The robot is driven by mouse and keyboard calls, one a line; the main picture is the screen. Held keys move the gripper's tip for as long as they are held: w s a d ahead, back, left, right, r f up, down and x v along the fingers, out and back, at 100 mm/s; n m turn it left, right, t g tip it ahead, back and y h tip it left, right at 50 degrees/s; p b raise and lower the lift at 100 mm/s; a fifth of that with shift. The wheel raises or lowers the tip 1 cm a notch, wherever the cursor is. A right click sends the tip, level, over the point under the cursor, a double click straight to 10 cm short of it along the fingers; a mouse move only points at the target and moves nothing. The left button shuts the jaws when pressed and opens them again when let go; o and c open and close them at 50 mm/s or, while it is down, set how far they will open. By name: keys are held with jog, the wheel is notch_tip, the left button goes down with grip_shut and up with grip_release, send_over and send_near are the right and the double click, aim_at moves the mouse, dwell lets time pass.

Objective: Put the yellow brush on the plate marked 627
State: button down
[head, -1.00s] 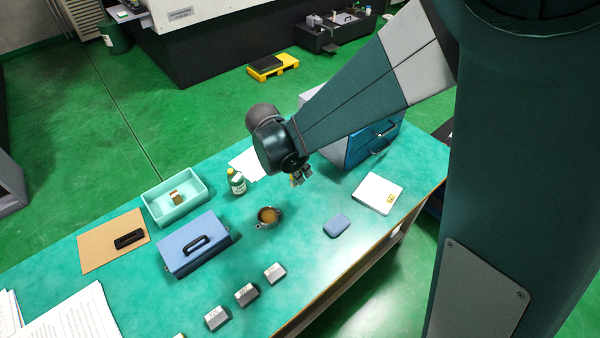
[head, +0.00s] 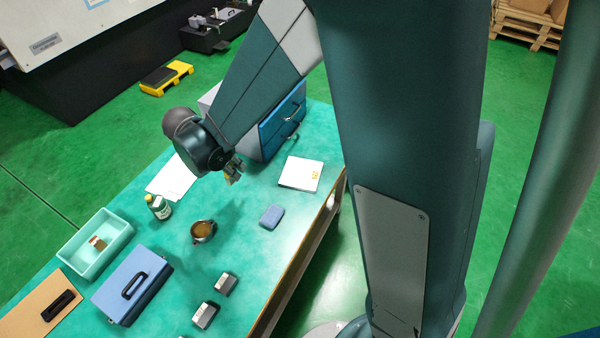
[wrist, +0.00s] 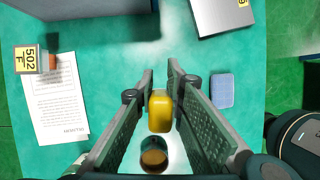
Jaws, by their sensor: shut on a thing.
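My gripper (wrist: 160,82) is shut on a yellow block-like thing, which I take as the yellow brush (wrist: 160,112); no bristles show. In the head view my gripper (head: 232,174) is above the green table, between the bottle and the white plate. A flat white plate (head: 298,168) with a yellow tag lies near the table's right edge. It also shows in the wrist view (wrist: 222,14), ahead and right of my fingers, cut by the frame. Its tag is too small or cut off to read. I cannot make out 627 anywhere.
A blue sponge-like block (head: 271,216), a cup with brown contents (head: 203,230), a green bottle (head: 160,207) and a blue drawer cabinet (head: 275,130) stand around. Table between sponge and white plate is clear.

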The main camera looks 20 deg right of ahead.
jog(key=w+d+m, duration=0.1)
jog(key=d, duration=1.1)
jog(key=w+d+r+m+g, duration=0.1)
jog(key=w+d+m, duration=0.1)
jog(key=d, duration=1.1)
jog(key=shift+d+r+m+h, duration=0.25)
jog(key=shift+m+h, duration=0.05)
jog(key=shift+w, duration=0.1)
send_near(310, 167)
jog(key=shift+w+d+f+b, duration=0.35)
jog(key=shift+w+d, duration=0.2)
jog(key=shift+d, duration=0.25)
jog(key=shift+f+b, duration=0.45)
jog(key=shift+f, duration=1.35)
jog(key=shift+f, duration=0.15)
